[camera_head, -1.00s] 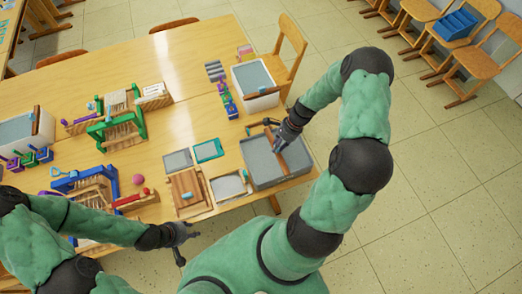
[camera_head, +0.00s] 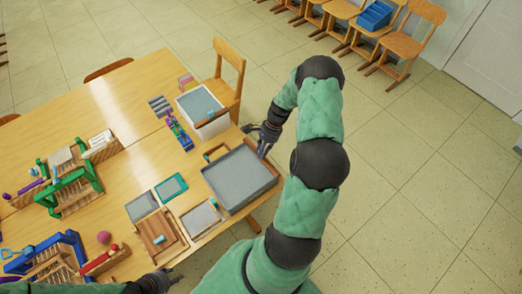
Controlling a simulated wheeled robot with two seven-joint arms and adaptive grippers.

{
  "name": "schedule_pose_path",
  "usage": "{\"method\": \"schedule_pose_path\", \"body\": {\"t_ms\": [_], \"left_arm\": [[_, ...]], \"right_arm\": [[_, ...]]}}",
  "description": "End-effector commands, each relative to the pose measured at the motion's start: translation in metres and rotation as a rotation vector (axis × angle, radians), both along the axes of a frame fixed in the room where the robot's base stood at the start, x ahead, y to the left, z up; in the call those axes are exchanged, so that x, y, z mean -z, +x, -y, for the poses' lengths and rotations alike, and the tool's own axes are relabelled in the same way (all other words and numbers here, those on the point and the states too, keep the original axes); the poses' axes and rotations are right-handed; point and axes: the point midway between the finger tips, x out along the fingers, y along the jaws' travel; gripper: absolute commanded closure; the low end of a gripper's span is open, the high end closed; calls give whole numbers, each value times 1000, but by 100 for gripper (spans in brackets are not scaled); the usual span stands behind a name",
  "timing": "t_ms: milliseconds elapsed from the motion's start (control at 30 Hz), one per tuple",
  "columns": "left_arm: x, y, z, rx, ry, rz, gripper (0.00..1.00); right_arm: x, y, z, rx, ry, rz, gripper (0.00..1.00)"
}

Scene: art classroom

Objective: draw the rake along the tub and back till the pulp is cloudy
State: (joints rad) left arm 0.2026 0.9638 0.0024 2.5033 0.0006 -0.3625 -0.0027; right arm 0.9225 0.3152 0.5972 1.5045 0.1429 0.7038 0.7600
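The grey tub (camera_head: 226,206) stands at the table's right end, with a smooth grey surface of pulp (camera_head: 238,178) inside. A brown wooden strip (camera_head: 262,160), which looks like the rake, lies along the tub's right side; it is hard to tell from the rim. My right gripper (camera_head: 262,150) is at the tub's back right corner, its fingers pointing down by this strip. Its grip is too small to make out. My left gripper (camera_head: 172,279) is low at the picture's bottom edge, in front of the table, with nothing visible in it.
A white-walled vat (camera_head: 209,129) stands behind the tub, and a small wooden piece with a teal part (camera_head: 214,152) lies between them. Framed screens (camera_head: 171,187) and a wooden board (camera_head: 158,238) lie left of the tub. A chair (camera_head: 229,76) stands behind.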

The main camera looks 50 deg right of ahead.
Motion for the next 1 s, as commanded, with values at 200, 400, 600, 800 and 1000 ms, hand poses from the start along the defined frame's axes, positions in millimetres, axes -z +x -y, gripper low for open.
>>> {"method": "schedule_pose_path", "body": {"t_ms": [200,400,600,800,1000], "left_arm": [[0,0,0,0,0,0,60],[0,0,0,0,0,0,60],[0,0,0,0,0,0,60],[0,0,0,0,0,0,60],[0,0,0,0,0,0,60]], "right_arm": [[1,-2,0,-1,-1,-2,47],[0,-1,1,0,-2,0,47],[-14,-1,8,1,-6,2,47],[-48,-5,22,1,-6,2,47],[-83,-9,36,2,-4,0,47]]}}
